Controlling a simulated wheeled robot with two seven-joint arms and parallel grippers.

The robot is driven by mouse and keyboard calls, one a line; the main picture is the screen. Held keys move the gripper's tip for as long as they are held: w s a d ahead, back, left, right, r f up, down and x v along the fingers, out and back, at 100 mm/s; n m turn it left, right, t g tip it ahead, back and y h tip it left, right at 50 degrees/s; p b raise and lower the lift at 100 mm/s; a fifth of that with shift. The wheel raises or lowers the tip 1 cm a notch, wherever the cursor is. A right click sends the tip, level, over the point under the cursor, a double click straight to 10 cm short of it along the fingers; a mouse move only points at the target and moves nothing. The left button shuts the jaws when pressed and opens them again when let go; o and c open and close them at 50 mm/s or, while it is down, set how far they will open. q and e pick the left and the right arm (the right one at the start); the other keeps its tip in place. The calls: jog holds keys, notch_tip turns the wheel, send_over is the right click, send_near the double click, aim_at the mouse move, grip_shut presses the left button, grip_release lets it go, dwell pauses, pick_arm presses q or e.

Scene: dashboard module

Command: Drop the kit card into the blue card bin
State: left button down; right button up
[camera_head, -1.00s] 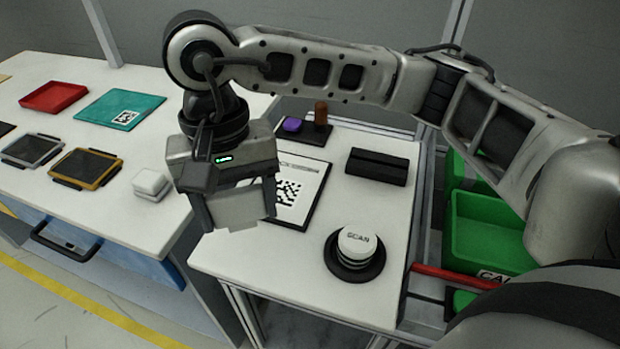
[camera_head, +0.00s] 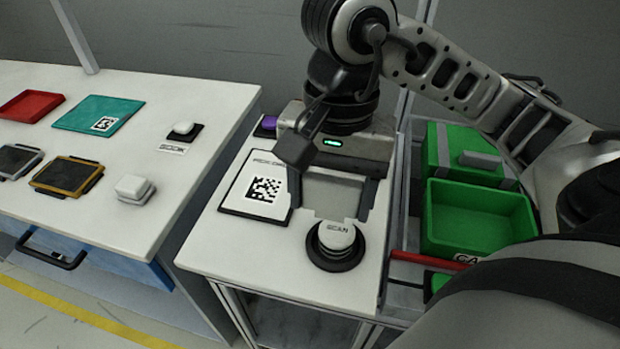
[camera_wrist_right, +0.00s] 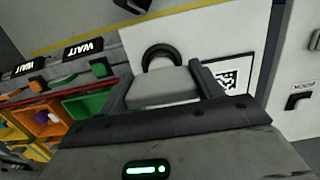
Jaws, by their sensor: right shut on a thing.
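My right gripper (camera_head: 335,212) is above the small white table, beside the white SCAN button (camera_head: 336,236). It is shut on a pale grey flat piece, the kit card (camera_head: 332,192), which shows between its two dark fingers. The card also shows between the fingers in the right wrist view (camera_wrist_right: 160,88). No bin that is clearly blue is in view. A green bin (camera_head: 432,222), with a label starting "CA", stands right of the table. My left gripper is not in view.
A board with a printed code (camera_head: 240,200) lies left of the button. A red bar (camera_head: 425,262) runs in front of the green bin. The left table holds a red tray (camera_head: 30,105), a teal panel (camera_head: 85,108) and a yellow-framed tray (camera_head: 68,176).

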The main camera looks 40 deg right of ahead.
jog(key=w+d+f, duration=0.1)
jog(key=w+f, duration=0.1)
jog(key=w+d+f, duration=0.1)
jog(key=w+f, duration=0.2)
jog(key=w+d+f, duration=0.1)
jog(key=w+f, duration=0.1)
jog(key=w, duration=0.1)
jog(key=shift+w+d+f, duration=0.1)
jog(key=shift+w+f, duration=0.1)
jog(key=shift+f, duration=0.05)
jog(key=f, duration=0.2)
jog(key=f+p, duration=0.1)
jog(key=shift+w+d+f, duration=0.1)
jog(key=shift+w, duration=0.2)
jog(key=shift+f, duration=0.55)
jog(key=o, duration=1)
